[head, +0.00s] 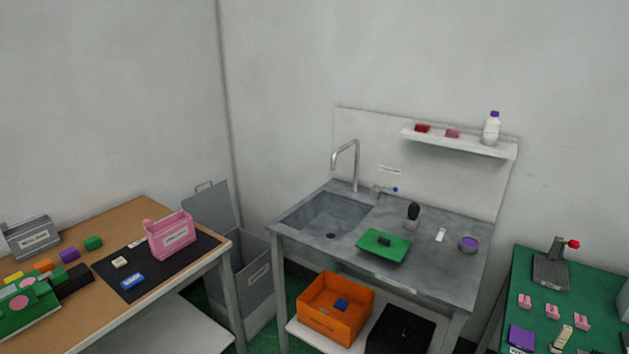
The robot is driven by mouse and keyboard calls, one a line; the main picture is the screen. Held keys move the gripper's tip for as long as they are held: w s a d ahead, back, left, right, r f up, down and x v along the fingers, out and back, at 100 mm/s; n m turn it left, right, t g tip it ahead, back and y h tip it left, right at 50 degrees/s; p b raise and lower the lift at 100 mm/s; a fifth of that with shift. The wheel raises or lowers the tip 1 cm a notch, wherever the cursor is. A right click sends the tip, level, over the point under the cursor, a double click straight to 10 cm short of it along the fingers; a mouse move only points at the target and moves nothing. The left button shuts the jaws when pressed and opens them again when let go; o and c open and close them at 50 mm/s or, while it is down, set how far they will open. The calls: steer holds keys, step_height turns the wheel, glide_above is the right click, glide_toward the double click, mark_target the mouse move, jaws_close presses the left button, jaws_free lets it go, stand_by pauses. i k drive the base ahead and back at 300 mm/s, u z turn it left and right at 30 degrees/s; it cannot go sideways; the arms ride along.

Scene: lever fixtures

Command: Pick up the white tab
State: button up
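A small off-white block (119,262) lies on the black mat (150,291) on the brown table at the left. It sits left of a blue block (133,281) and a pink labelled bin (170,236). A small white cylinder-like piece (440,234) stands on the grey sink counter, left of a purple-topped round dish (468,244). I cannot tell for sure which of these pale pieces is the white tab. My gripper is not in view.
A grey sink counter (420,275) holds a green board (383,246) and a dark-topped item (413,211). An orange bin (334,308) is below. A green table (530,275) at right holds a red-knobbed lever fixture (552,268). A grey bin (250,280) stands between left table and sink.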

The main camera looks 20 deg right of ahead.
mark_target(439, 237)
steer(key=u, duration=0.1)
steer(key=k, duration=0.5)
steer(key=u, duration=0.55)
steer(key=k, duration=0.85)
steer(key=u, duration=0.05)
steer(key=i, duration=0.5)
steer(key=z, duration=0.75)
steer(key=i, duration=0.55)
steer(key=z, duration=0.8)
steer(key=i, duration=0.9)
steer(key=z, duration=0.45)
